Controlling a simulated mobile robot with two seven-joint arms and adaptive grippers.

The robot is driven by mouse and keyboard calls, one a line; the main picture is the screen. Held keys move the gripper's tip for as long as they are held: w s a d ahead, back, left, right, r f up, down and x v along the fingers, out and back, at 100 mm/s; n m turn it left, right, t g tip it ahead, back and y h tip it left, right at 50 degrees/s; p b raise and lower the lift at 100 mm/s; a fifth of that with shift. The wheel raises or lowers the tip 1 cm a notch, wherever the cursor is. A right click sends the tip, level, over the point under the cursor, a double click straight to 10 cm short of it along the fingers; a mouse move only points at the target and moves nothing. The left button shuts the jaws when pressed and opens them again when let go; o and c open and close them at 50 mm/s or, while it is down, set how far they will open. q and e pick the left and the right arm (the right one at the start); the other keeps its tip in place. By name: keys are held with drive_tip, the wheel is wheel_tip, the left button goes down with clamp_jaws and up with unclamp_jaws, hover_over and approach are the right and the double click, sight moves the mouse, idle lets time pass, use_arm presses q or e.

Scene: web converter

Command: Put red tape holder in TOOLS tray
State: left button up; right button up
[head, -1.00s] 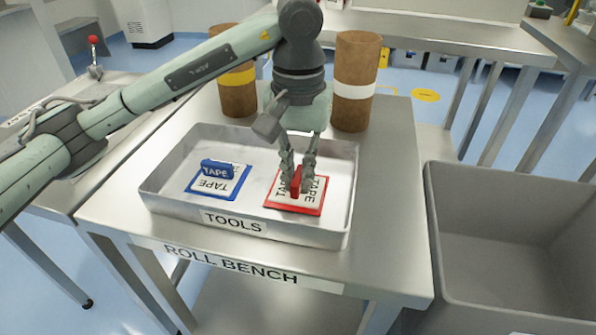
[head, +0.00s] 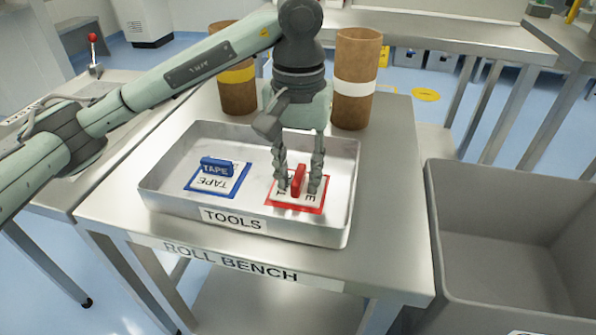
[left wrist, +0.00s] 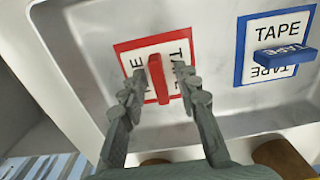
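The red tape holder (head: 298,180) stands on the red-bordered TAPE label (head: 284,204) in the right part of the TOOLS tray (head: 180,207). In the left wrist view the red holder (left wrist: 158,79) stands between the fingers, with a gap on each side. My left gripper (head: 299,186) is open around it, fingers low in the tray. A blue tape holder (head: 216,166) sits on its own blue-bordered label in the tray's left part. My right gripper is not in view.
The tray lies on the metal roll bench (head: 385,200). Two brown rolls, one with a yellow band (head: 237,92) and one with a white band (head: 356,100), stand behind the tray. A large grey bin (head: 500,240) is at the right.

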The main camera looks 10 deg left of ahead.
sight(299, 174)
use_arm(q)
drive_tip(key=shift+r, duration=0.1)
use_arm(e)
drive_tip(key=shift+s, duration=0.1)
use_arm(q)
drive_tip(key=shift+r+p, duration=0.3)
drive_tip(key=shift+r, duration=0.05)
wheel_tip(299, 174, up, 11)
drive_tip(key=shift+r, duration=0.2)
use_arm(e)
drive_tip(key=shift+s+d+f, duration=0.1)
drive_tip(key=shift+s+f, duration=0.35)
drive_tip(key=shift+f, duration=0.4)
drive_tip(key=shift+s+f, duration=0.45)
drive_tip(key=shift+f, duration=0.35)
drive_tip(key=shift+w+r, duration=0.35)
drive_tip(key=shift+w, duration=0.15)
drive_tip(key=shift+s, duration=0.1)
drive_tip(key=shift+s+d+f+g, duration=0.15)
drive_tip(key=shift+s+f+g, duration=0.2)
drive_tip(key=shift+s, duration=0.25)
